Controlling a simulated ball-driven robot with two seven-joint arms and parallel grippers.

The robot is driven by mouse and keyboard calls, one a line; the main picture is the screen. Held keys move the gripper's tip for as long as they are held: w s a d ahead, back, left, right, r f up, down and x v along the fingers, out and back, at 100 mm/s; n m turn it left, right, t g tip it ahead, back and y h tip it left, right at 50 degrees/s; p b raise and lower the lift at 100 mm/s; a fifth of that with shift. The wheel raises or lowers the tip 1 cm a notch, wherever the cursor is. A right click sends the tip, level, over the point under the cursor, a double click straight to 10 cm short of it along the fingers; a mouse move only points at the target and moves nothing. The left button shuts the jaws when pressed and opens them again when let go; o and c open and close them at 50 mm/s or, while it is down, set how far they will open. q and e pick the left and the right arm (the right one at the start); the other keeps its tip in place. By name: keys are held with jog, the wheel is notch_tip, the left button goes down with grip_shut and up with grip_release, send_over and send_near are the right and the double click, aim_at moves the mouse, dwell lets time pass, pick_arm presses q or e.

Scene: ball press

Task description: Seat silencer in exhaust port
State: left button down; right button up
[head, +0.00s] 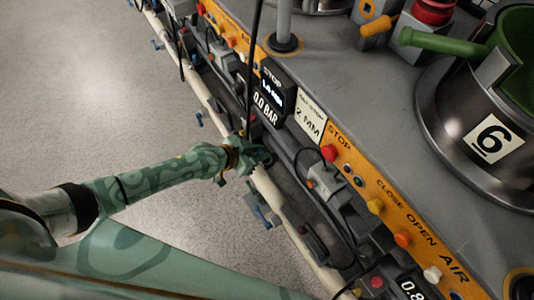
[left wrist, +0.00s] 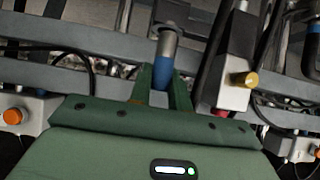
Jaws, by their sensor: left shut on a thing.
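My left gripper (head: 262,156) is at the side of the machine, below the orange-edged panel. In the left wrist view its two green fingers (left wrist: 160,92) are shut on a small cylinder, which I take to be the silencer (left wrist: 163,55). The silencer has a blue lower part between the fingers and a grey metal upper part pointing away from the gripper. Its far end is close to dark pipework; I cannot tell whether it touches. The exhaust port is not clearly visible. In the head view the silencer is hidden or too small to make out. My right gripper is not in view.
The orange control strip (head: 385,190) carries buttons and labels. A black 0.0 BAR display (head: 265,103) stands above the gripper. A pale pipe (head: 290,213) and cables run along the machine's side. A yellow knob (left wrist: 245,80) sits right of the silencer. The floor (head: 90,80) at left is clear.

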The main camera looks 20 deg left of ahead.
pick_arm(q)
jog(key=shift+w+d, duration=0.65)
jog(key=shift+w, duration=0.25)
notch_tip(320, 180, down, 4)
jog(key=b, duration=0.2)
jog(key=shift+d+b, duration=0.15)
jog(key=shift+b, duration=0.25)
jog(key=shift+w+r, duration=0.1)
jog(key=shift+r, duration=0.15)
jog(key=shift+f, duration=0.2)
jog(key=c, duration=1.3)
grip_release()
jog(key=shift+r, duration=0.15)
